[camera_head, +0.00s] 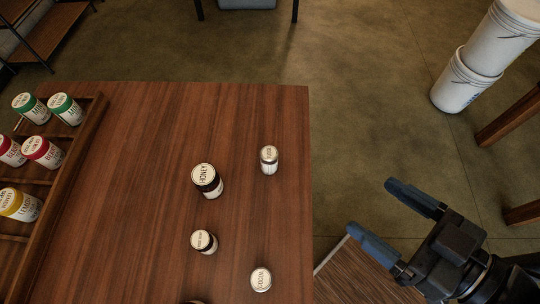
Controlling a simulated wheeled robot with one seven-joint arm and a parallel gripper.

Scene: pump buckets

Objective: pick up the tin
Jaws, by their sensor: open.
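A wooden table (130,180) holds several small lidded containers, and I cannot tell for sure which one is the tin. One pale, silvery canister (269,160) stands upright near the table's right edge. Another container with a pale lettered lid (261,279) stands near the front right. My gripper (369,208) is open and empty. In the picture it is right of the table's edge, apart from every container, with its fingers pointing up-left.
A wooden rack (75,165) at the left holds green-, red- and yellow-lidded jars. Part of another lid (194,302) shows at the bottom edge. Stacked white buckets (463,80) stand on the floor at upper right. The table's far middle is clear.

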